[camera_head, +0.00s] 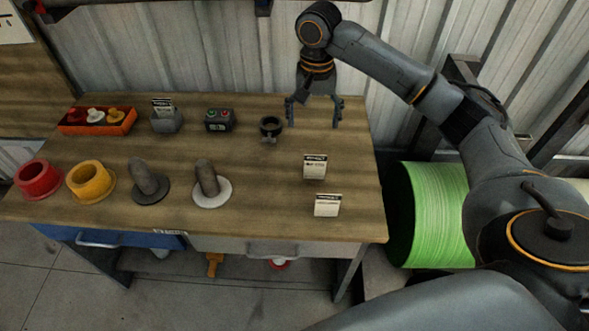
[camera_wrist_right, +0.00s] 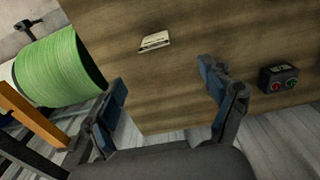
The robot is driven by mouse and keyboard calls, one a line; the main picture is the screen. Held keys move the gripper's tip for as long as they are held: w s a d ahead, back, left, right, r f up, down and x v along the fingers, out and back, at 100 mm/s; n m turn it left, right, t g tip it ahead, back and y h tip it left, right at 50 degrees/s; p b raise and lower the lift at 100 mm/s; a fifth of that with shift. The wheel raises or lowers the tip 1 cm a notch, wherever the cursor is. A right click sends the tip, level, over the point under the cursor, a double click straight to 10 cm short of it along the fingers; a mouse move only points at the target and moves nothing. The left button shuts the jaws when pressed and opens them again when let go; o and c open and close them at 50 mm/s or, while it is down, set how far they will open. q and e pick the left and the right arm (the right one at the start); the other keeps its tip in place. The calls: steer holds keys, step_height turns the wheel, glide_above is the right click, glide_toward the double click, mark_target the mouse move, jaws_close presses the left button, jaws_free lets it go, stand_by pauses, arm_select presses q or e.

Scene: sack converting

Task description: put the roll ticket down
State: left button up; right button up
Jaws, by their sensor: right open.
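Two small white printed tickets stand on the right part of the wooden table, one farther back (camera_head: 315,166) and one near the front edge (camera_head: 327,205). A third ticket (camera_head: 163,105) is at a grey block at the back left. I cannot tell from the print which is the roll ticket. My right gripper (camera_head: 314,122) is open and empty, pointing down over the table's back right, behind the two tickets. The right wrist view shows one ticket (camera_wrist_right: 155,41) beyond the spread fingers (camera_wrist_right: 163,90). My left gripper is not in view.
A button box (camera_head: 219,120) and a dark ring (camera_head: 270,127) stand left of the gripper. An orange tray (camera_head: 97,121), red (camera_head: 38,179) and yellow (camera_head: 90,182) flanged cups and two knobbed discs fill the left. A green roll (camera_head: 436,213) is right of the table.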

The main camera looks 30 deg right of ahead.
glide_above(316, 158)
step_height(316, 158, down, 4)
steer(key=shift+w+a+f, duration=0.1)
steer(key=shift+f, duration=0.1)
step_height(316, 158, down, 4)
steer(key=shift+w+a+r+p, duration=0.1)
steer(key=shift+r+p, duration=0.05)
steer(key=shift+p, duration=0.2)
steer(key=shift+f, duration=0.45)
steer(key=f, duration=0.3)
steer(key=f+p, duration=0.1)
steer(key=shift+d+f, duration=0.25)
steer(key=shift+f, duration=0.15)
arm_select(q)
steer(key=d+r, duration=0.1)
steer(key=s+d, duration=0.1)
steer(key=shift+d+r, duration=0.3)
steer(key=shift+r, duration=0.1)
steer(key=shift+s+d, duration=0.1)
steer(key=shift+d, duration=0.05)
arm_select(e)
steer(key=c, duration=0.9)
steer(key=shift+r, duration=0.15)
